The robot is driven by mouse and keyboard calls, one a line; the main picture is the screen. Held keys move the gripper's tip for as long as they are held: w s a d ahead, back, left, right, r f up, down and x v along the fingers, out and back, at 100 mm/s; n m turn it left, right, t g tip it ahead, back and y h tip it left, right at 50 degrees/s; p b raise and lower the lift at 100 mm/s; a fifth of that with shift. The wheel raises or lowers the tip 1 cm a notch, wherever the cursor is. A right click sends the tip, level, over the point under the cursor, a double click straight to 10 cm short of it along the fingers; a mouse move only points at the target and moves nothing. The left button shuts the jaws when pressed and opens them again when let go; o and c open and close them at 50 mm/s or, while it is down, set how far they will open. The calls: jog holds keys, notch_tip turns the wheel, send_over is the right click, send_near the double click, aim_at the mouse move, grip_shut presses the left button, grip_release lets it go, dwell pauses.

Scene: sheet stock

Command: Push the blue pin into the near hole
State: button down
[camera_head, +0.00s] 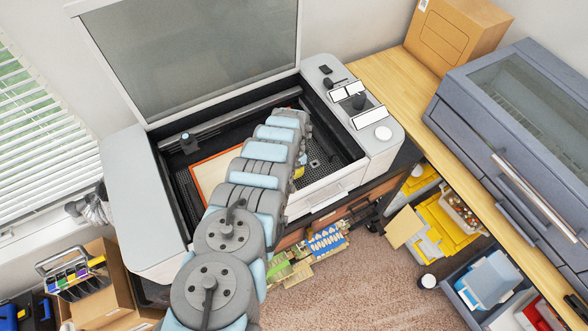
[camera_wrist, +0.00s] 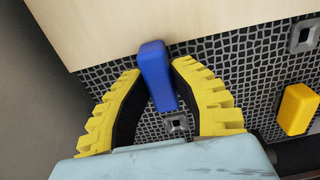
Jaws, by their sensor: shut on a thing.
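In the wrist view the blue pin (camera_wrist: 156,78) stands between the yellow fingers of my gripper (camera_wrist: 158,70), which is shut on it. One end of the pin shows beside the edge of the pale wooden sheet (camera_wrist: 150,22); the other end is close to a square-rimmed hole (camera_wrist: 177,123) in the dark mesh bed. I cannot tell whether the pin has entered any hole. Another square-rimmed hole (camera_wrist: 304,36) is at the upper right. In the head view my arm hides the pin and most of the gripper inside the open machine (camera_head: 345,178).
A yellow pin (camera_wrist: 297,108) stands right of my gripper in the wrist view. In the head view the open machine's front and side walls enclose the bed (camera_head: 325,135). The raised lid (camera_head: 195,50) stands behind. A control panel (camera_head: 352,100) is at the right.

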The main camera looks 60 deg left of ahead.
jog(key=shift+f, duration=0.1)
jog(key=shift+c, duration=1.7)
grip_release()
jog(key=shift+d, duration=0.1)
jog(key=shift+r+p, duration=2.8)
jog(key=shift+r, duration=0.8)
